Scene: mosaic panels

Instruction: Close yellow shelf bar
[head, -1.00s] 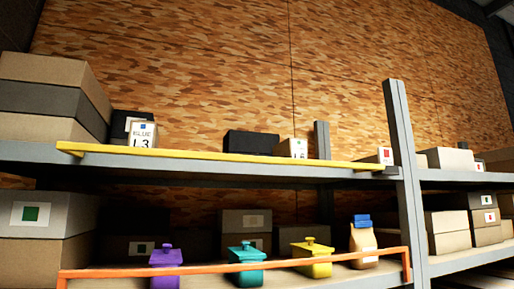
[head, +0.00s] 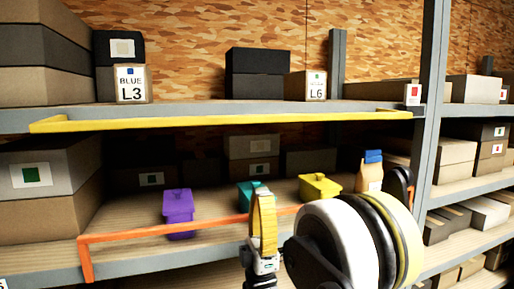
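The yellow shelf bar (head: 220,121) runs along the front of the upper shelf (head: 200,108). It sits low, at about the height of the shelf's front edge, with its short end pieces at the left and right; it does not stand up above the shelf. My gripper (head: 262,195) is at the lower middle, below the yellow bar and apart from it in the picture. It points upward, with yellow-faced fingers seen nearly edge-on, so I cannot tell whether it is open or shut. I see nothing held in it.
An orange bar (head: 160,232) stands raised along the lower shelf, partly behind my arm. Behind it are purple (head: 178,212), teal (head: 247,194) and yellow (head: 319,187) containers and a tan bag (head: 369,174). Boxes stand on the upper shelf. A grey post (head: 431,110) rises at right.

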